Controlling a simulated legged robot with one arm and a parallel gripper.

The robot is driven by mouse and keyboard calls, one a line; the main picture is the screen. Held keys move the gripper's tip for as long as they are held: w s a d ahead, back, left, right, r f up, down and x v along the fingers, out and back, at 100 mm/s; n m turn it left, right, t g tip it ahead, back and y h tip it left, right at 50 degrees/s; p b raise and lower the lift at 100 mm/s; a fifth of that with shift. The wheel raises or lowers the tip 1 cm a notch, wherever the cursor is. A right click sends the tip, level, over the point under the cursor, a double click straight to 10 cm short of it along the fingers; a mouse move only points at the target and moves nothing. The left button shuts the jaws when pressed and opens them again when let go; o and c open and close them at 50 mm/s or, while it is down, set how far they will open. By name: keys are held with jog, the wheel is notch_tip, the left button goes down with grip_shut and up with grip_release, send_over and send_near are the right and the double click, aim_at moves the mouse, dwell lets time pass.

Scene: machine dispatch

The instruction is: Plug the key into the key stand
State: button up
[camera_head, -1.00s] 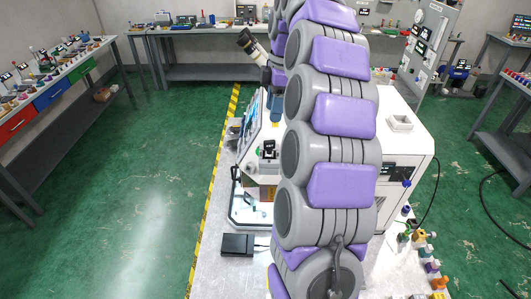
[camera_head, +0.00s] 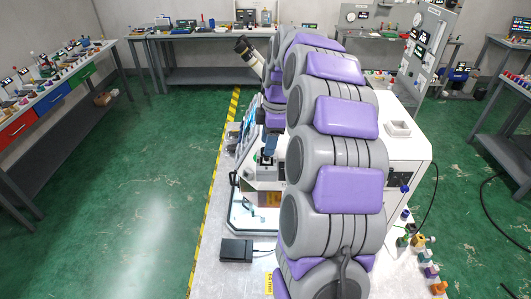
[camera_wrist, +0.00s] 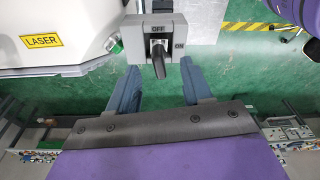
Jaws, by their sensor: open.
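A grey switch box (camera_wrist: 158,28) marked OFF and ON shows at the top of the wrist view. A black handle (camera_wrist: 158,64), which looks like the key, sticks out of its front and points down toward me. My gripper (camera_wrist: 158,67) is open, with one blue-grey finger on each side of the handle and a clear gap to both. Nothing is visibly held. In the head view my gripper (camera_head: 270,140) is small and partly hidden by my arm, above the machine's front. I cannot make out a separate key stand.
A white machine with a yellow LASER label (camera_wrist: 41,41) and a green button (camera_wrist: 115,45) stands left of the switch box in the wrist view. In the head view a black box (camera_head: 236,249) lies on the light platform, and small coloured parts (camera_head: 425,255) stand at right.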

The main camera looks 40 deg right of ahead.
jog(key=f, duration=0.3)
jog(key=shift+w+d+f, duration=0.1)
jog(key=shift+w+d, duration=0.15)
jog(key=shift+a, duration=0.85)
jog(key=shift+c, duration=1.2)
jog(key=c, duration=0.3)
jog(key=shift+d, duration=0.4)
grip_shut()
